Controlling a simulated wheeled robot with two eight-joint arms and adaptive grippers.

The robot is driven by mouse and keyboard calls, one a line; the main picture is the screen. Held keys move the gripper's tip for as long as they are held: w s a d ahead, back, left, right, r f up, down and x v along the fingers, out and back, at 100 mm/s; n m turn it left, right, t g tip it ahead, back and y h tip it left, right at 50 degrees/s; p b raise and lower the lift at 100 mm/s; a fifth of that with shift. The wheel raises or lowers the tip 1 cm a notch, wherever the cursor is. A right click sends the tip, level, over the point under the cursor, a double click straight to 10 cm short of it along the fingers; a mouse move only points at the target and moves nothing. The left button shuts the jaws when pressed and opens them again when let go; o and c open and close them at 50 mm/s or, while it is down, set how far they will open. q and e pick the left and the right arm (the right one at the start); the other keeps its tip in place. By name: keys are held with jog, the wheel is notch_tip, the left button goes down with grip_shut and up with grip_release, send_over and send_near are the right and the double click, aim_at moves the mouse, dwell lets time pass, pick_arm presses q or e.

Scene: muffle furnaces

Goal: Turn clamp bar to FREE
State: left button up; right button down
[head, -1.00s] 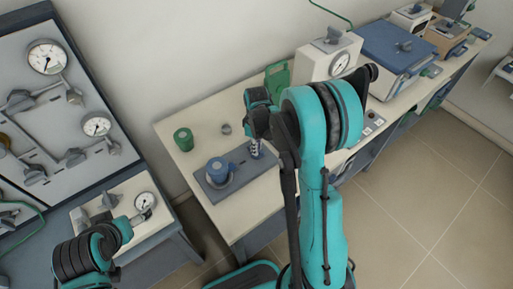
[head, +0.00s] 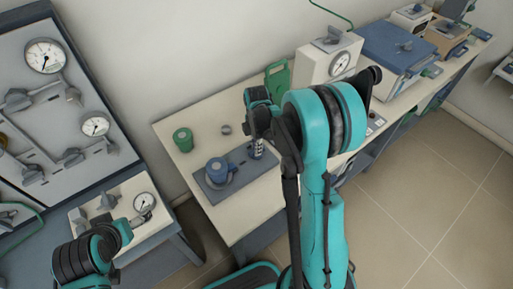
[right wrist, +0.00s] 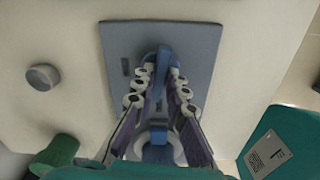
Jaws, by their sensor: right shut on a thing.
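My right gripper (head: 257,150) points down at the plate's right part. In the right wrist view its two fingers (right wrist: 166,78) are shut on a blue bar (right wrist: 162,60), taken as the clamp bar. The blue cap on a white ring (right wrist: 158,150) shows below, partly hidden by the fingers. Position labels on the plate cannot be read. My left arm's end shows at the lower left in the head view, but its fingers are not clear.
A green cup (head: 183,139) and a small grey ring (head: 226,129) stand behind the plate. A white gauge box (head: 330,58) and a blue-lidded box (head: 395,50) stand farther right. A gauge panel (head: 50,120) fills the left. The bench front left is clear.

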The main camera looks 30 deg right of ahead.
jog(key=shift+n, duration=1.1)
jog(key=c, duration=1.5)
grip_release()
jog(key=shift+c, duration=0.2)
notch_tip(320, 180, up, 12)
